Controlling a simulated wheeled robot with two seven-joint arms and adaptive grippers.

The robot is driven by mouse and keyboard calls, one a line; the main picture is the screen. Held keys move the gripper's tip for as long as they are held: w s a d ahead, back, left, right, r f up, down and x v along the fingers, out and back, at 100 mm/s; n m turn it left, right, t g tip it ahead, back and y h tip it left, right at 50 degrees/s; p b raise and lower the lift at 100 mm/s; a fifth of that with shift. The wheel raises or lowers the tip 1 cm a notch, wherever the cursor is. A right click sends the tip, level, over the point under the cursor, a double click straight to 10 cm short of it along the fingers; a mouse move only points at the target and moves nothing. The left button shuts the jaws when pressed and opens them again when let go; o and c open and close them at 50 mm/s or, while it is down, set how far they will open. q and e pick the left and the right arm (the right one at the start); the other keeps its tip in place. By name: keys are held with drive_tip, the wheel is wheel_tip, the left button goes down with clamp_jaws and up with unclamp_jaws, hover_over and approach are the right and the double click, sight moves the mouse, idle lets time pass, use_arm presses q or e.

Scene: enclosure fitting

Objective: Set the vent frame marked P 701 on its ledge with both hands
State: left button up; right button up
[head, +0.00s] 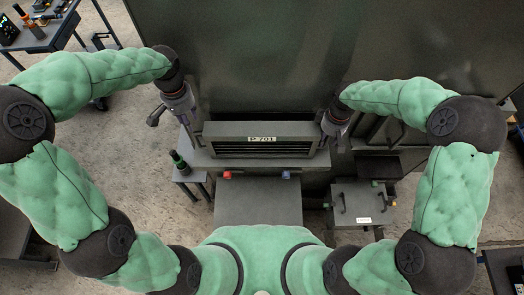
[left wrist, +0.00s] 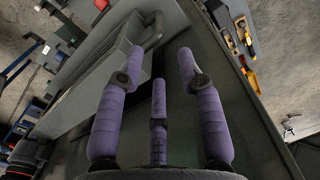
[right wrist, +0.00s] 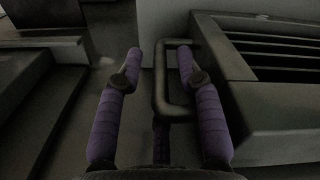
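The grey slatted vent frame (head: 225,130) with a white P 701 label lies level in the middle of the head view, with a handle at each end. My left gripper (head: 187,127) is at its left end, open. In the left wrist view the frame's handle (left wrist: 155,30) shows beyond the fingertips, and nothing is between the fingers. My right gripper (head: 334,138) is at the right end. In the right wrist view its fingers are open, with the right handle (right wrist: 160,85) between them. Whether the fingers touch the handle is unclear. The ledge cannot be made out for certain.
A large dark panel (head: 250,60) stands behind the frame. A grey bench top (head: 258,205) with red (head: 227,174) and blue (head: 286,174) blocks is in front. A labelled box (head: 350,203) with handles is at lower right. A small stand (head: 190,175) is left. A tool table is at upper left.

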use_arm(q)
drive_tip(key=shift+r, duration=0.25)
use_arm(e)
drive_tip(key=shift+r, duration=0.35)
wheel_tip(320, 180, up, 11)
drive_tip(key=shift+r, duration=0.2)
use_arm(q)
drive_tip(key=shift+s+f, duration=0.1)
use_arm(e)
drive_tip(key=shift+f, duration=0.1)
